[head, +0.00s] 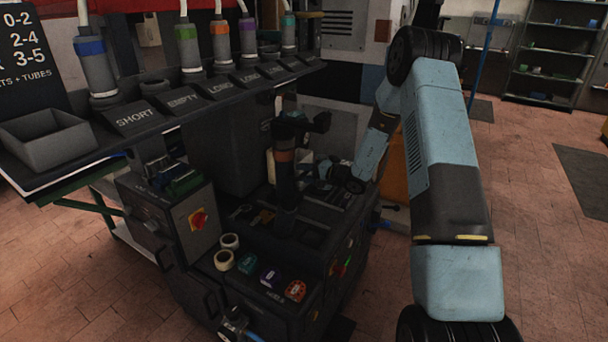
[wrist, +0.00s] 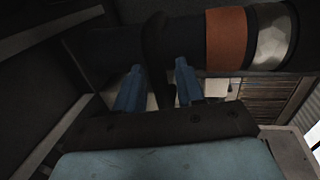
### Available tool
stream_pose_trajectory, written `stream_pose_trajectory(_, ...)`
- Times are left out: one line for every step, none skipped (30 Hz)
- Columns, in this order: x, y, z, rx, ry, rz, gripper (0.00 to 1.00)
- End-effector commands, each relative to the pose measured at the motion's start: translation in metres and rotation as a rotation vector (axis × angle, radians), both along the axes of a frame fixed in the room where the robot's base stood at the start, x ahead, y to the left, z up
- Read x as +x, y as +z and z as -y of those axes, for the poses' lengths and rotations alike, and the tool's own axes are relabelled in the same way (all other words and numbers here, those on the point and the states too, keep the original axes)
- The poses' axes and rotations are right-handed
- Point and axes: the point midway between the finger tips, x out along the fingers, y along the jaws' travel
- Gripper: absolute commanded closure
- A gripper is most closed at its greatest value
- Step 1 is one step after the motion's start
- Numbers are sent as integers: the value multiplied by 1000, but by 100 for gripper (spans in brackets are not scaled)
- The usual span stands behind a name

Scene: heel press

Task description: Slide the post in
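The dark post (head: 286,178) with an orange band stands roughly upright over the dark machine, a dark arm jutting right near its top. Its lower end is hard to see. In the wrist view the post (wrist: 228,38) lies across the top of the picture, with the orange band and a metal part to the right. My gripper (wrist: 160,68) has two blue fingers at the post's side. They close on a dark tab that sticks out from the post, one finger on each side. In the head view my fingers are too dark to make out.
A shelf with a row of labelled holders (head: 205,95) and coloured-collar tubes hangs at upper left. On the machine are a control box (head: 198,222) with a red-yellow switch, pale rings (head: 224,259) and coloured blocks (head: 271,278). Open floor (head: 545,235) lies to the right.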

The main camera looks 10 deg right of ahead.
Motion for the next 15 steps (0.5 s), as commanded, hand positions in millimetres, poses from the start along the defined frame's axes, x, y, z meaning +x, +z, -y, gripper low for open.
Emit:
stream_pose_trajectory(0, 0, 1, 0, 0, 0, 62)
stream_pose_trajectory(-1, 0, 1, 0, 0, 0, 62)
stream_pose_trajectory(-2, 1, 3, -1, 0, -1, 62)
stream_pose_trajectory(-3, 1, 5, -1, 0, -1, 62)
stream_pose_trajectory(-5, 2, 7, -1, -1, 0, 62)
stream_pose_trajectory(-7, 3, 11, -1, -1, 0, 62)
stream_pose_trajectory(-10, 4, 14, -1, -2, 0, 62)
stream_pose_trajectory(-13, 4, 18, 0, -2, -1, 62)
stream_pose_trajectory(-18, 6, 23, 0, -2, -1, 62)
stream_pose_trajectory(-21, 7, 27, 0, -2, 0, 62)
stream_pose_trajectory(-24, 8, 32, -1, -2, 0, 62)
stream_pose_trajectory(-29, 10, 38, -1, -3, 0, 62)
stream_pose_trajectory(-33, 11, 43, -1, -3, -1, 62)
stream_pose_trajectory(-37, 12, 48, -1, -3, 0, 62)
stream_pose_trajectory(-42, 14, 54, -1, -2, 0, 62)
